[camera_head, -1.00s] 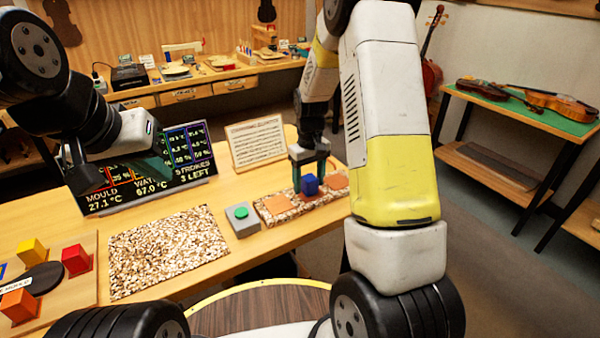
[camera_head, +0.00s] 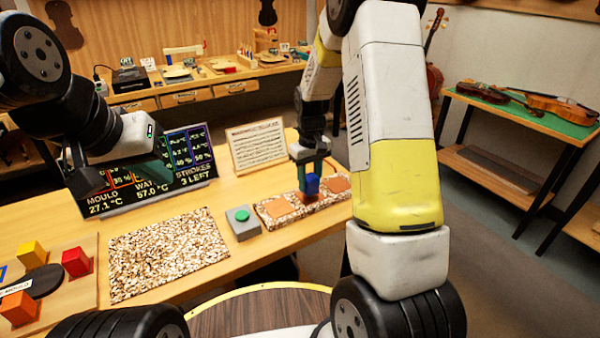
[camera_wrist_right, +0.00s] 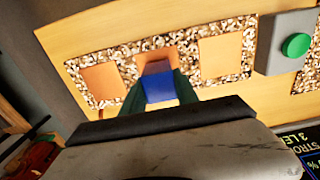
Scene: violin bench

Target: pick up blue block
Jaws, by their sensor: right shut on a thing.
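The blue block (camera_head: 312,184) is between the fingers of my right gripper (camera_head: 312,178), over the speckled strip (camera_head: 270,222) with orange squares. In the right wrist view the blue block (camera_wrist_right: 158,88) sits between the green fingertips of my right gripper (camera_wrist_right: 158,92). The right gripper is shut on it. The block appears held a little above the middle square, though the exact gap is hard to judge. My left gripper (camera_head: 90,180) hangs at the left in front of the display; whether its jaws are open is unclear.
A grey box with a green button (camera_head: 241,215) stands left of the strip. A speckled mat (camera_head: 165,252) lies further left. Red (camera_head: 76,262), yellow (camera_head: 32,252) and orange (camera_head: 18,307) blocks sit on a wooden board. A display (camera_head: 150,172) and a text stand (camera_head: 257,145) stand behind.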

